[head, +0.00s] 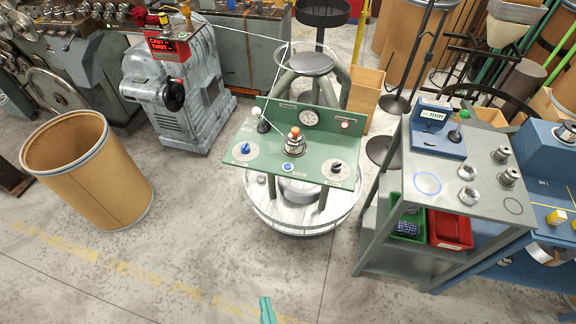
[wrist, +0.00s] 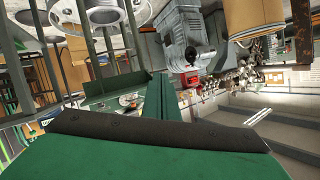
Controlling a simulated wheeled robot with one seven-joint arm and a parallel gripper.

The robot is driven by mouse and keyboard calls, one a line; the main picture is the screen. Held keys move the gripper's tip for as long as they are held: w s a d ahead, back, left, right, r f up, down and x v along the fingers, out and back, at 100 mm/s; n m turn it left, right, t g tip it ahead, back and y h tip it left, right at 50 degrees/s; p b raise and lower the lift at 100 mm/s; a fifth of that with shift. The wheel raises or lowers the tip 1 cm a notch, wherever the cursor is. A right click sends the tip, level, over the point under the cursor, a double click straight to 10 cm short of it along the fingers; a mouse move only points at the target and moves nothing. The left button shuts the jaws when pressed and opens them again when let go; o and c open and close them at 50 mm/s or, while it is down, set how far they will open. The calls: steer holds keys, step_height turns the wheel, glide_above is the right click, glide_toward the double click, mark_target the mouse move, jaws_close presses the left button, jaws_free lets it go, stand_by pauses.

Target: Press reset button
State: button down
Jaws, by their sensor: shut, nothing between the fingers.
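A green control panel (head: 316,176) stands in the middle of the head view on a round white base. A small blue round button (head: 288,167) sits at its front edge; no reset label is readable. The panel also has a blue knob (head: 244,148), a black knob (head: 335,167), an orange-topped fixture (head: 294,141) and a dial (head: 309,117). My gripper (head: 267,310) shows at the bottom edge of the head view, well short of the panel. Its green fingers also show in the wrist view (wrist: 165,98), shut and empty, touching nothing.
A brown drum (head: 88,170) stands at the left. A grey motor machine (head: 178,85) is behind it. A grey bench (head: 455,175) with a blue readout box (head: 438,130) stands right of the panel, with red and green bins below. The floor in front is clear.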

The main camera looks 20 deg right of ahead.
steer(key=w+d+f+m+g, duration=0.1)
steer(key=w+f+m, duration=0.1)
steer(key=w+m, duration=0.35)
steer(key=w+d+f+m, duration=0.1)
steer(key=w+d+m, duration=0.1)
steer(key=w, duration=0.7)
steer(key=w+d+r+m+g, duration=0.1)
steer(key=w+d+r+m, duration=0.2)
steer(key=w, duration=0.3)
steer(key=w+d+r+m+y, duration=0.1)
steer(key=w+d+r+m, duration=0.2)
steer(key=w, duration=0.4)
steer(key=w+d+r+m+g, duration=0.1)
steer(key=w+d+r+m, duration=0.2)
steer(key=w, duration=0.3)
steer(key=shift+w+r+g+y, duration=0.3)
steer(key=shift+r+y, duration=0.1)
steer(key=shift+r, duration=0.35)
step_height(320, 180, up, 12)
steer(key=m+g, duration=0.2)
steer(key=m, duration=0.2)
glide_above(288, 166)
steer(key=s, duration=0.1)
steer(key=shift+s+f, duration=0.1)
steer(key=shift+f, duration=0.15)
steer(key=shift+f, duration=4.4)
steer(key=shift+f, duration=0.15)
